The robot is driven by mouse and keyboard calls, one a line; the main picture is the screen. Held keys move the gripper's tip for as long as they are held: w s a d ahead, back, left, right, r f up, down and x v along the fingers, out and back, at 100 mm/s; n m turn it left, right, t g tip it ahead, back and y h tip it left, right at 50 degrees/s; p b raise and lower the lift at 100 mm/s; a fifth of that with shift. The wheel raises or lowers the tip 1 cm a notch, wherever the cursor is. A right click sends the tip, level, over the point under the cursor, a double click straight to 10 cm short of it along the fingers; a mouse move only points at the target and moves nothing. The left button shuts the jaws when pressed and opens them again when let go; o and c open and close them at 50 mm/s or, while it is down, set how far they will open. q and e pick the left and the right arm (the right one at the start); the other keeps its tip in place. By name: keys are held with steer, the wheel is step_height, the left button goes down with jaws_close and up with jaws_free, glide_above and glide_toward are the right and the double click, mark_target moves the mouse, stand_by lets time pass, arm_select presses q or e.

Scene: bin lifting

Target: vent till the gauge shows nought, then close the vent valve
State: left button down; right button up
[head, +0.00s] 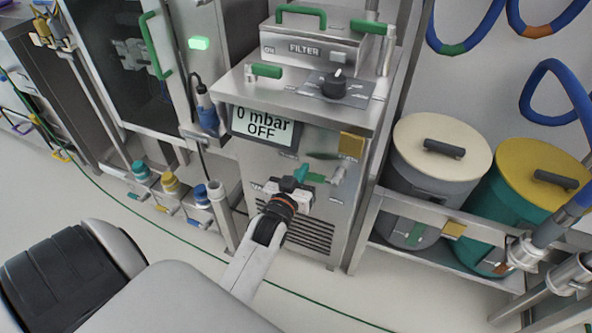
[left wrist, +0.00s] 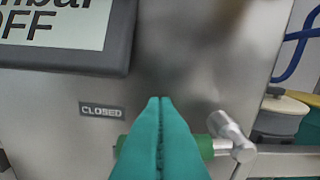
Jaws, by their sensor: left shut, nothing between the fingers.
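The gauge display (head: 265,127) on the steel cabinet reads "0 mbar" and "OFF"; its lower edge also shows in the left wrist view (left wrist: 60,25). The vent valve has a green handle (left wrist: 205,147) lying level, joined on the right to a metal fitting (left wrist: 232,135). A "CLOSED" label (left wrist: 101,109) is on the panel left of and above the handle. My left gripper (head: 301,172) has teal fingers, shut and empty. In the left wrist view the fingers (left wrist: 160,102) stand in front of the handle and hide its middle. I cannot tell whether they touch it. My right gripper is out of view.
A filter unit (head: 315,45) and a black knob (head: 334,85) are on top of the cabinet. Lidded drums, one cream (head: 420,150) and one yellow (head: 530,185), stand on a rack at right. Colored valves (head: 170,183) stand at left. The floor in front is mostly clear.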

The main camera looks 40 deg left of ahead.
arm_select(q)
steer(key=shift+w+d+f, duration=0.1)
steer(key=shift+w+f, duration=0.05)
steer(key=shift+f, duration=0.7)
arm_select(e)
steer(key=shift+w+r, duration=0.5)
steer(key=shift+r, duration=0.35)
arm_select(q)
steer(key=shift+f+n, duration=0.2)
steer(key=shift+n, duration=0.1)
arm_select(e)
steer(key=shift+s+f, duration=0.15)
